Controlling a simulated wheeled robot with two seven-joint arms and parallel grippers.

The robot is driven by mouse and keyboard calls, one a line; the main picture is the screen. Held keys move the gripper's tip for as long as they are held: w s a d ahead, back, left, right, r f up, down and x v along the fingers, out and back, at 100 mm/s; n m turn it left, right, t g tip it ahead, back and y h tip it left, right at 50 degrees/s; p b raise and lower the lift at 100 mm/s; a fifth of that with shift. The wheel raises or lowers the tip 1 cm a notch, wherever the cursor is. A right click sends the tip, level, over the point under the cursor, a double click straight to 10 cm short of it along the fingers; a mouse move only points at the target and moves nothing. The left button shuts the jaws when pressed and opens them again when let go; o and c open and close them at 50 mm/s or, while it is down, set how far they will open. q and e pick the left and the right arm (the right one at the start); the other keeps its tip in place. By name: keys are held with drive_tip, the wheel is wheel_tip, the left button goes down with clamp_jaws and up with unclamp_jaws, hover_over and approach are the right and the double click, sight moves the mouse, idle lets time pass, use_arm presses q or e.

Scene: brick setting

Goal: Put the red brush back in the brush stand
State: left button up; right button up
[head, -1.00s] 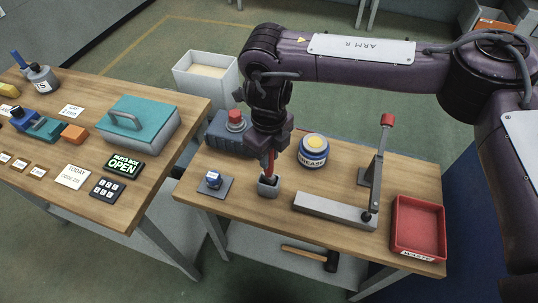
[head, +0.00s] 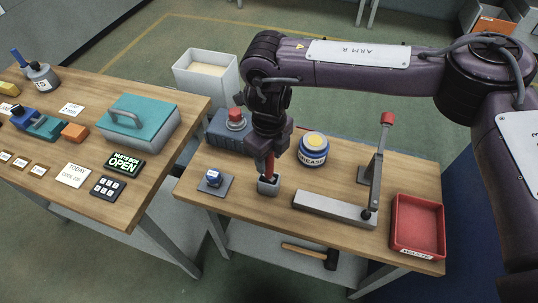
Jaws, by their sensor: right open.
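The red brush (head: 270,167) stands upright with its lower end in the small grey brush stand (head: 268,187) on the right-hand bench. My right gripper (head: 269,157) is directly above the stand, around or just above the top of the brush. Its jaws are open, and its body hides the upper part of the brush. I cannot tell whether a finger still touches the handle. My left gripper is not in view.
A blue item on a grey plate (head: 214,181) is left of the stand. A grease tub (head: 313,149), a lever press (head: 335,208) and a red waste tray (head: 418,225) are to the right. A grey box with a red button (head: 234,123) is behind. A hammer (head: 310,255) lies below.

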drive_tip(key=shift+w+r+b, duration=0.1)
drive_tip(key=shift+r+b, duration=0.3)
drive_tip(key=shift+r, duration=0.15)
wheel_tip(320, 180, up, 11)
drive_tip(key=shift+r+b, duration=0.1)
drive_tip(key=shift+b, duration=0.5)
